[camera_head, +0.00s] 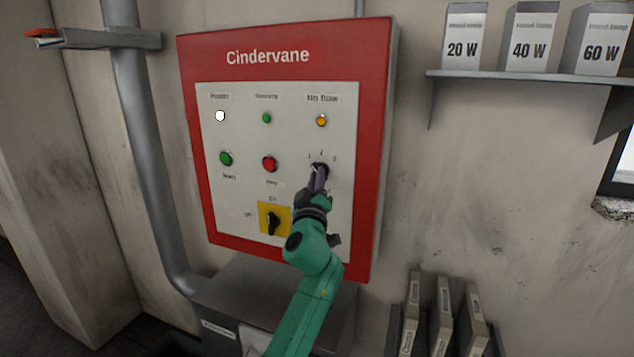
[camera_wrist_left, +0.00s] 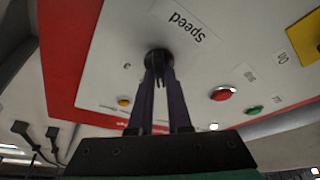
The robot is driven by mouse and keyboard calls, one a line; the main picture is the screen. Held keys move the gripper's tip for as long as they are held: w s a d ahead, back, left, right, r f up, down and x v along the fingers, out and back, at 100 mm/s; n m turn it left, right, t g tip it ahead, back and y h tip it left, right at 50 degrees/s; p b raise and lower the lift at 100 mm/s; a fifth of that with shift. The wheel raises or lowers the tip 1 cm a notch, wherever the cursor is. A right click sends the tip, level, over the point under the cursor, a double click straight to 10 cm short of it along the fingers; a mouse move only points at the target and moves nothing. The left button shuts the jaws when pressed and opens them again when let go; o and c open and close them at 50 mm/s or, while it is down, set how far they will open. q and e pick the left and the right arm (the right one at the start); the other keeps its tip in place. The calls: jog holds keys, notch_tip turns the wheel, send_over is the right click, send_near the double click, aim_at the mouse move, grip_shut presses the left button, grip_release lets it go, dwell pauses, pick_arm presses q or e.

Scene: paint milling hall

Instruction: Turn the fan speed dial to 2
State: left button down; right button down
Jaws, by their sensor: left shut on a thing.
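The black fan speed dial (camera_head: 319,168) is on the white face of the red Cindervane panel (camera_head: 290,35), at its right side. The marks 1, 2 and 3 stand around its top, with 2 in the middle. My left gripper (camera_head: 317,180) is shut on the dial, coming from below. In the left wrist view the two dark fingers (camera_wrist_left: 160,90) close on the round dial (camera_wrist_left: 157,57) beside the label "Speed" (camera_wrist_left: 178,25). The fingers cover part of the dial, so I cannot tell which mark it points to. My right gripper is not in view.
A green button (camera_head: 226,158), a red button (camera_head: 269,163) and a yellow-backed rotary switch (camera_head: 273,220) sit left of the dial. Lamps run along the panel's top. A shelf (camera_head: 520,74) with boxes is at upper right; binders (camera_head: 442,315) stand at lower right.

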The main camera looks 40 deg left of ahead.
pick_arm(q)
jog(key=shift+a+f+m+t+h+b, duration=0.2)
jog(key=shift+m+t+h, duration=0.45)
jog(key=shift+m, duration=1.2)
jog(key=shift+d+r+m+t+h+b, duration=0.15)
jog(key=shift+m+t+h+b, duration=0.2)
jog(key=shift+m+h, duration=0.95)
jog(key=shift+a+f+m+t+h+b, duration=0.2)
jog(key=shift+m+t, duration=0.4)
jog(key=shift+m, duration=1.75)
jog(key=shift+r+h, duration=0.15)
jog(key=shift+h, duration=0.1)
jog(key=c, duration=0.9)
grip_release()
jog(key=shift+o, duration=0.2)
jog(key=shift+s, duration=0.1)
